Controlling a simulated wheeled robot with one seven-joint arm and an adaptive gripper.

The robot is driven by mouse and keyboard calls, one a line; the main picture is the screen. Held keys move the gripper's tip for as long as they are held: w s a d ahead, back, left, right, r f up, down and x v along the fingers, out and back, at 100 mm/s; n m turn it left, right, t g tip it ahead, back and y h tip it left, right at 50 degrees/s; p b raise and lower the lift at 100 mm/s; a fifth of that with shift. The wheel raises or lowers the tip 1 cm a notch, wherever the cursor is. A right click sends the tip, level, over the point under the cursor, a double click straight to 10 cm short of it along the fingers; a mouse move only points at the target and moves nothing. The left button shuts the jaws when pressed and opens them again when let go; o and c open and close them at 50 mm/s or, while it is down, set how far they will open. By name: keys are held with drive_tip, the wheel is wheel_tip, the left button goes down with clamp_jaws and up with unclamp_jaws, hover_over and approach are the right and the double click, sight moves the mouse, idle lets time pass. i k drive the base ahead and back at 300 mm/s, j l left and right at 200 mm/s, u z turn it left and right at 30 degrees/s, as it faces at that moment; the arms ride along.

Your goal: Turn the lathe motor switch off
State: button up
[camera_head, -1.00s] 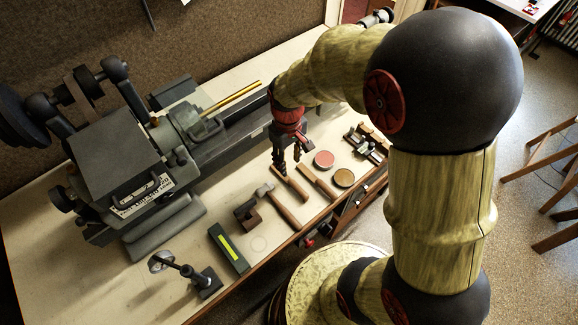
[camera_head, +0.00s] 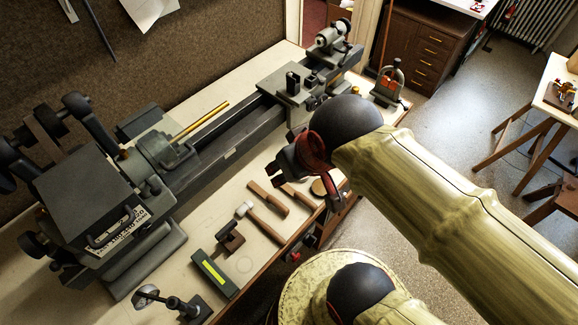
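The dark grey lathe (camera_head: 232,150) runs along the bench from the headstock (camera_head: 82,185) at left to the tailstock end at upper right. I cannot clearly make out a motor switch on it. A small red knob (camera_head: 295,256) shows at the bench's front edge, and I cannot tell whether it is the switch. My gripper (camera_head: 270,177) is above the bench, in front of the lathe bed and over the hand tools. It points left, its fingers look apart, and nothing shows between them.
A hammer (camera_head: 262,222), a wooden-handled tool (camera_head: 268,198), a green box with a yellow strip (camera_head: 215,272) and a round mirror on a stand (camera_head: 147,295) occupy the bench front. A drawer cabinet (camera_head: 428,45) stands beyond.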

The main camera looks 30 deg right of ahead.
sight(309, 240)
drive_tip(key=k+l+u, duration=0.1)
drive_tip(key=k+l, duration=0.4)
drive_tip(key=k+j+z, duration=0.35)
drive_tip(key=j, duration=0.15)
drive_tip(key=k+j+z, duration=0.35)
drive_tip(key=i+j, duration=0.05)
drive_tip(key=j, duration=0.05)
